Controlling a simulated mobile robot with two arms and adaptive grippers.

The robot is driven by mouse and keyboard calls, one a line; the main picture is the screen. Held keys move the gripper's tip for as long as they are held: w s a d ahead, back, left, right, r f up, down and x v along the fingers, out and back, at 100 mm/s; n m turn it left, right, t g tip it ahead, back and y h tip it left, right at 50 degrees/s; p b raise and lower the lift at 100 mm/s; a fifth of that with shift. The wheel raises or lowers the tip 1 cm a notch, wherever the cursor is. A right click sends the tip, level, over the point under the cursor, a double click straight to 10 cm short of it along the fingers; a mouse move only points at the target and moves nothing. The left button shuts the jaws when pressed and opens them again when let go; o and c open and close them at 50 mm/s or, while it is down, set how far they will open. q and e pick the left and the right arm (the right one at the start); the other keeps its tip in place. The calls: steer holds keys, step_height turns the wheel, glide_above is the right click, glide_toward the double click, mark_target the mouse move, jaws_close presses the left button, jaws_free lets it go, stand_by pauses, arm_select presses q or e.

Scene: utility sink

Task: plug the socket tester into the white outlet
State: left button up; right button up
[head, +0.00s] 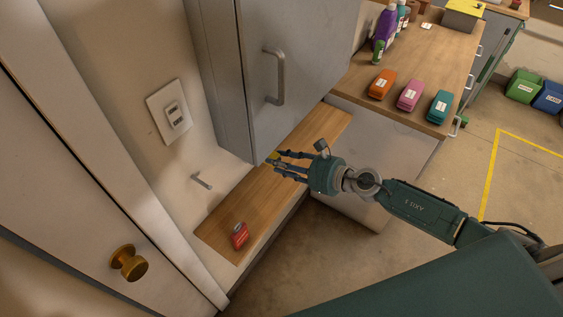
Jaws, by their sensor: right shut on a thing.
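The white outlet (157,110) is a pale plate with a grey and dark insert, on the beige wall left of the grey cabinet. My right gripper (276,162) is above the wooden counter, to the right of and lower than the outlet in the picture. It is shut on a small yellow thing, which I take to be the socket tester (273,156). Only a bit of it shows between the fingertips, and its prongs cannot be made out. The tester is well apart from the outlet. My left gripper is not in view.
A red labelled item (240,236) lies on the wooden counter (222,219). A grey cabinet (240,60) with a handle hangs right of the outlet. Orange, pink and teal cases stand on another counter (428,60).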

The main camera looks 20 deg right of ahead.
steer(key=shift+w+a+r+p, duration=0.1)
steer(key=shift+w+a+p, duration=0.1)
steer(key=shift+w+a, duration=0.3)
steer(key=shift+w+a+p, duration=0.2)
steer(key=shift+w+a, duration=0.1)
steer(key=shift+w, duration=0.3)
steer(key=o, duration=1.2)
steer(key=shift+a, duration=0.1)
steer(key=shift+o, duration=0.2)
steer(key=shift+s+d, duration=0.15)
steer(key=shift+d, duration=0.05)
steer(key=v, duration=1.1)
steer(key=shift+s+d, duration=0.15)
steer(key=shift+s, duration=0.05)
